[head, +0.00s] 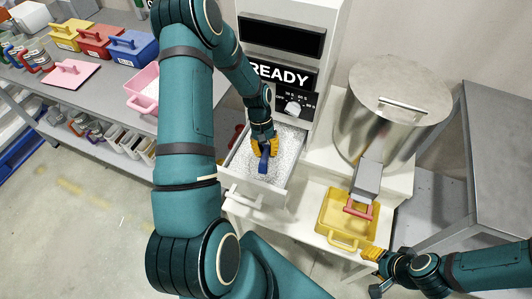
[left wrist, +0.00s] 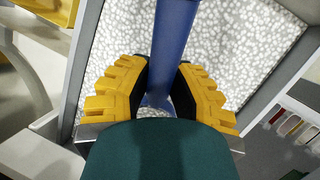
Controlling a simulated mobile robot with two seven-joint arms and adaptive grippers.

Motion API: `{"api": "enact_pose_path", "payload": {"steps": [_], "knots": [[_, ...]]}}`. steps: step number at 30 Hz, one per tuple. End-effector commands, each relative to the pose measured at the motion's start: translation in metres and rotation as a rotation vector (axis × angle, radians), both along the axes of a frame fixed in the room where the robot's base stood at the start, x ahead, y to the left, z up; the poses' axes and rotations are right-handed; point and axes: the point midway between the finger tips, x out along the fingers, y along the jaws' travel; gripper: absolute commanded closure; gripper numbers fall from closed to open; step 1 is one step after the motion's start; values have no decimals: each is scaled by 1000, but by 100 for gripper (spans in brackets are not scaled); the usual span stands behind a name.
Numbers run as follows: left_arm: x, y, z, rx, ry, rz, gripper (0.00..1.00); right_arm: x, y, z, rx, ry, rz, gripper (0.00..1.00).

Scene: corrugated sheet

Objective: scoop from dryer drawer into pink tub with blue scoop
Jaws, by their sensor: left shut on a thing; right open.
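The white dryer drawer (head: 234,164) is pulled open below the READY display and holds pale granules, also filling much of the left wrist view (left wrist: 225,40). My left gripper (head: 264,146) is over the drawer, shut on the blue scoop (head: 264,160). In the left wrist view the gripper's yellow fingers (left wrist: 158,90) close around the scoop's blue handle (left wrist: 172,35). The scoop's bowl is hidden, so I cannot tell its load. The pink tub (head: 140,100) stands on the left bench, partly behind my left arm. My right gripper (head: 372,256) is open at the yellow tub's lower right.
A yellow tub (head: 325,215) sits under the chute of a steel hopper (head: 395,100), right of the drawer. Yellow, red and blue lidded tubs (head: 134,48) and a pink lid (head: 68,73) lie on the left bench. A grey table (head: 500,160) stands at right.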

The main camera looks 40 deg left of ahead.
Motion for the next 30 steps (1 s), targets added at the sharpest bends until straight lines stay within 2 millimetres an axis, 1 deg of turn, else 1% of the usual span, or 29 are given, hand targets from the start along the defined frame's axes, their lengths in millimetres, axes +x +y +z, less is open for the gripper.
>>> {"api": "enact_pose_path", "payload": {"steps": [1,6,30], "knots": [[0,0,9,4,-6,0,100,0,0,7,0,1,0,53],[-4,-2,22,12,-21,0,100,-2,0,16,2,4,1,53],[-30,-19,77,125,-207,-1,100,6,-1,39,-3,-14,-14,53]]}}
